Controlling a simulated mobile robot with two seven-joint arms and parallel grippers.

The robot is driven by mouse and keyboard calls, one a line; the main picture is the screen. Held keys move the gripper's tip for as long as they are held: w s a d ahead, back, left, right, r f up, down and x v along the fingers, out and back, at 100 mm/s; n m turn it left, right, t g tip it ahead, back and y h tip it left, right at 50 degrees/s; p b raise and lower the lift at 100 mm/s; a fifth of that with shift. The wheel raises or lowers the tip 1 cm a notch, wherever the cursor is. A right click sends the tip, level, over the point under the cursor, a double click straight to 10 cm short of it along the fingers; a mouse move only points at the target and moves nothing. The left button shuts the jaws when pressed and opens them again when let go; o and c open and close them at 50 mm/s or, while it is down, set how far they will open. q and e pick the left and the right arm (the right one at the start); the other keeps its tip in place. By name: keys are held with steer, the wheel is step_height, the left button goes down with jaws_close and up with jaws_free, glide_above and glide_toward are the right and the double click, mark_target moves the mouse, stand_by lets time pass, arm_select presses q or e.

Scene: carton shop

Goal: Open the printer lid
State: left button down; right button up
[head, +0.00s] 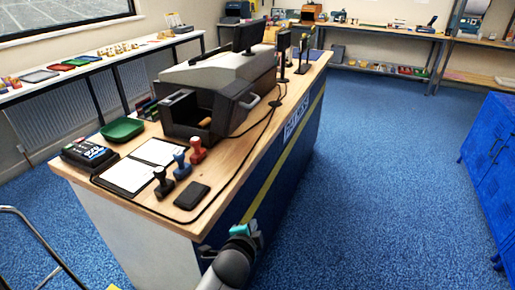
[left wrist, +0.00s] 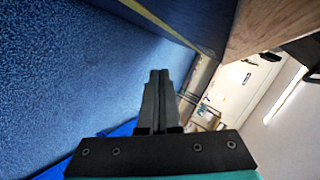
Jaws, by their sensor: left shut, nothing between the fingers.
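A large grey and black machine, which looks like the printer (head: 238,68), stands on the wooden counter (head: 222,158). Its front has a dark open recess with a small orange-brown item in it. I cannot tell for sure which panel is the lid. My left gripper (head: 255,225) is low in the head view, just off the counter's right side and well short of the machine. In the left wrist view the gripper's two black fingers (left wrist: 158,73) are together, with nothing between them. The printer is not clearly seen there. My right gripper is not in view.
On the counter's near end are several stamps, a black pad (head: 191,196), an open notebook (head: 130,176), a green tray (head: 122,131) and a card terminal (head: 90,155). A black cable runs along the right edge. Blue floor is free on the right, before blue cabinets (head: 490,150).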

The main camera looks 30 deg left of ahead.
mark_target(239, 110)
arm_select(q)
steer(key=w+a+r+m+t+y, duration=0.1)
steer(key=w+r+m+t, duration=0.35)
steer(key=r, duration=0.55)
steer(key=w+a+r+m+t+y, duration=0.1)
steer(key=w+a+r+m+t, duration=0.15)
steer(key=w+r+m, duration=0.5)
steer(key=w+a+r+n+b, duration=0.1)
steer(key=w+a+r, duration=0.3)
steer(key=w, duration=0.4)
steer(key=shift+a+r+n, duration=0.3)
steer(key=shift+a+n, duration=0.3)
steer(key=shift+n, duration=0.2)
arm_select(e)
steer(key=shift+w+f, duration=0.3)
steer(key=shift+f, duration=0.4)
